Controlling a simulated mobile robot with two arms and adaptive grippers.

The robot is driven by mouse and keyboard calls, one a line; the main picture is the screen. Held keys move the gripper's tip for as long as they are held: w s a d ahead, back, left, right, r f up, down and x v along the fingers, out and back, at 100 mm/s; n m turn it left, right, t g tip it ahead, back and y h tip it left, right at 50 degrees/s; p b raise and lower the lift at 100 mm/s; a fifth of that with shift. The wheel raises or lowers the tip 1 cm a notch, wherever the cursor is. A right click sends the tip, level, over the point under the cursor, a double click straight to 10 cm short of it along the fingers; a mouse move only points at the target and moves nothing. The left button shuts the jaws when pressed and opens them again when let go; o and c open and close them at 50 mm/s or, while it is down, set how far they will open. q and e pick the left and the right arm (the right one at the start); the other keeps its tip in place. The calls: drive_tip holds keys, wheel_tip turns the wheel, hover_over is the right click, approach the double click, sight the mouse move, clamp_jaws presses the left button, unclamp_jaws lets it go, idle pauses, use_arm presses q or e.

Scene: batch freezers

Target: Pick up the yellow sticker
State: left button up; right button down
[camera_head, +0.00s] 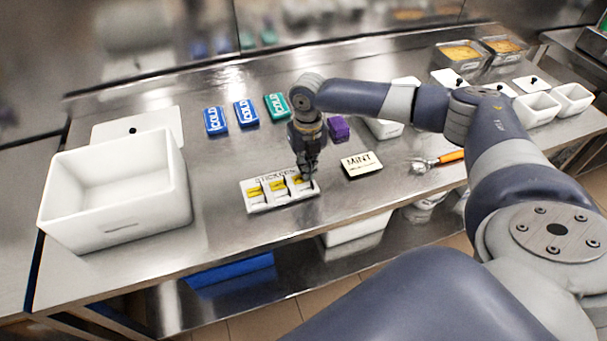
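A white holder labelled "STICKER" (284,201) lies on the steel counter, with several compartments. Yellow stickers show in it: one at the left (255,193), one in the middle (279,187) and one at the right (299,181). My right gripper (309,172) points down at the right end of the holder, beside or over the right sticker, and partly hides that end. The fingers are small and dark, so I cannot tell whether they are open or touch the sticker. My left gripper is not in view.
A "MINT" card (361,164) and purple block (339,129) are near the gripper. Blue "COLD" packs (216,121) and a green one (277,107) lie behind. A big white bin (119,192) stands left; an orange-handled scoop (437,160) lies right. Counter between bin and holder is clear.

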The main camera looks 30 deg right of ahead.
drive_tip(key=shift+r, duration=0.15)
drive_tip(key=shift+w+r+b, duration=0.1)
drive_tip(key=shift+r+b, duration=0.3)
drive_tip(key=shift+r, duration=0.25)
drive_tip(key=shift+s+a+r+b, duration=0.1)
drive_tip(key=shift+s+r+b, duration=0.1)
drive_tip(key=shift+r, duration=0.3)
drive_tip(key=shift+s+r+b, duration=0.15)
drive_tip(key=shift+s+r, duration=0.05)
drive_tip(key=shift+r, duration=0.25)
drive_tip(key=s+a, duration=0.1)
drive_tip(key=s, duration=0.3)
drive_tip(key=s+a+r+b, duration=0.1)
drive_tip(key=s+a, duration=0.1)
drive_tip(key=s, duration=0.3)
drive_tip(key=s+a+b, duration=0.1)
drive_tip(key=s+a, duration=0.1)
drive_tip(key=s, duration=0.2)
drive_tip(key=shift+s+r, duration=0.2)
use_arm(q)
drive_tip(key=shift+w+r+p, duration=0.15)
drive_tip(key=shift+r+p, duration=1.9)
drive_tip(key=shift+p, duration=1.75)
use_arm(e)
wheel_tip(320, 180, up, 6)
drive_tip(key=shift+s+a, duration=0.25)
drive_tip(key=shift+s, duration=0.2)
